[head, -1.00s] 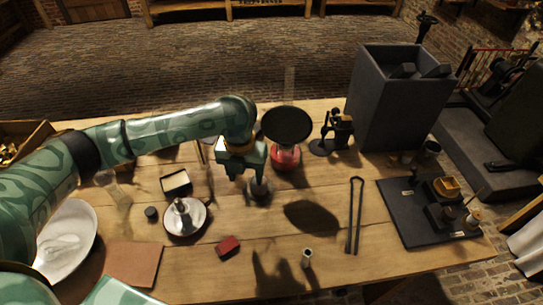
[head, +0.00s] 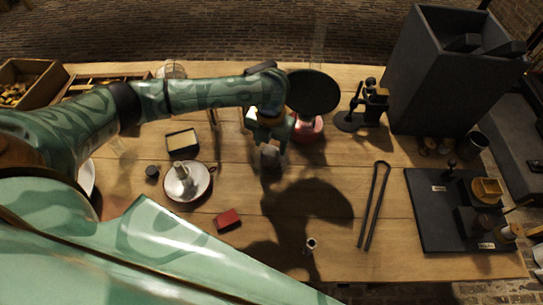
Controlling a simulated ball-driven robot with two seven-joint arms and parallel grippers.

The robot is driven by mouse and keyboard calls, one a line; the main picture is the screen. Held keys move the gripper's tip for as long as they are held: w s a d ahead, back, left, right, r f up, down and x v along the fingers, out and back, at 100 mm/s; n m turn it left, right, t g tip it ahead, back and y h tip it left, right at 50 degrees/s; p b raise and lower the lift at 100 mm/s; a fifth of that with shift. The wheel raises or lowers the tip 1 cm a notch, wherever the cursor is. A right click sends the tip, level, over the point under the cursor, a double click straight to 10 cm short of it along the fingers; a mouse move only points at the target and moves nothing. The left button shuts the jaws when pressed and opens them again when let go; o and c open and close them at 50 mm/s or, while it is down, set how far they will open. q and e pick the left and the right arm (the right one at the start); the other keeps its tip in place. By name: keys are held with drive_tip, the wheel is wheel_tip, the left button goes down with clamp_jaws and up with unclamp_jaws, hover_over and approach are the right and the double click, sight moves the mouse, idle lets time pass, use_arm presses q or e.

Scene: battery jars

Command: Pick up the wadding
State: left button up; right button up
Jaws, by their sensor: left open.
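My left gripper (head: 268,148) points down over the middle of the table, and its jaws are open. A small pale grey lump (head: 270,157) shows at its fingertips. It may be the wadding, but it is partly covered and I cannot tell whether the jaws touch it. A small dark tray with a pale cream filling (head: 182,141) lies to the left of the gripper, apart from it. My right gripper is not in view.
A red-based stand with a wide black disc (head: 313,93) is close right of the gripper. A white dish (head: 200,190), a red block (head: 228,219), long tongs (head: 374,205) and a black board (head: 431,216) lie around. The front middle is mostly clear.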

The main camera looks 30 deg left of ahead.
sight(270, 150)
use_arm(q)
wheel_tip(270, 150, down, 5)
drive_tip(key=shift+s+d+f+b, duration=0.1)
drive_tip(key=shift+s+f+b, duration=0.1)
drive_tip(key=shift+b, duration=1.05)
drive_tip(key=shift+r, duration=0.15)
drive_tip(key=c, duration=0.7)
